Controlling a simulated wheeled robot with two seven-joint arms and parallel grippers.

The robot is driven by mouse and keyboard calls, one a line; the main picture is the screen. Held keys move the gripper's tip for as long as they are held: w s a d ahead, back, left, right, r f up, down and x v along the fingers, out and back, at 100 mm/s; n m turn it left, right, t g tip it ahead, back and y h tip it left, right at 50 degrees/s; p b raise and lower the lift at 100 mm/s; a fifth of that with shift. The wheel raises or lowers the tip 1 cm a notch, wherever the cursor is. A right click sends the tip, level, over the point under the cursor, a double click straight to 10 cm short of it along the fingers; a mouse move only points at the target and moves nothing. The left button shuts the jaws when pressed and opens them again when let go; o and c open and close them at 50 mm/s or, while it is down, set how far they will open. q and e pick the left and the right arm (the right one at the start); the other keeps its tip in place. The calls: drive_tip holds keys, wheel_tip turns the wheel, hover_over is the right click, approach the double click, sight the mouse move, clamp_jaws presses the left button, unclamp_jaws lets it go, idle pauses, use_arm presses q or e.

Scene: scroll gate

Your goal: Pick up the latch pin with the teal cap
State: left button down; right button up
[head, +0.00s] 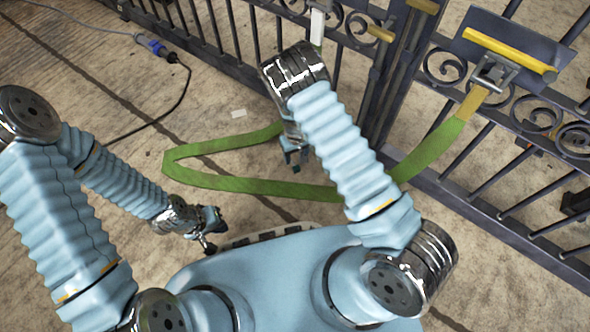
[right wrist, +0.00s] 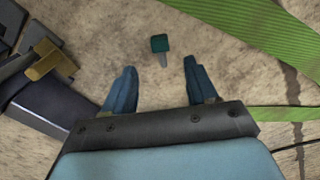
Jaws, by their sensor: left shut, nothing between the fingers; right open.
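The latch pin with the teal cap (right wrist: 159,45) lies on the concrete floor in the right wrist view, its short grey shaft pointing toward my gripper. I cannot make it out clearly in the head view, where my right arm covers that area. My right gripper (right wrist: 160,68) is open and empty, with the pin ahead of and between the lines of its two fingers, not touching them. In the head view my right gripper (head: 293,160) hangs low, pointing down near the gate. My left gripper (head: 209,243) is shut and empty, low beside my base.
A green strap (head: 240,184) loops across the floor and up to the metal gate (head: 460,180) on the right. The yellow handle bar (head: 510,53) is at the gate's upper right. A cable with a blue connector (head: 152,45) lies at the upper left. Open floor lies left.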

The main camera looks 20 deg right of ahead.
sight(296, 166)
wheel_tip(296, 166, down, 6)
drive_tip(key=shift+s+f+b, duration=0.15)
drive_tip(key=shift+f+b, duration=0.05)
drive_tip(key=shift+b, duration=0.65)
clamp_jaws()
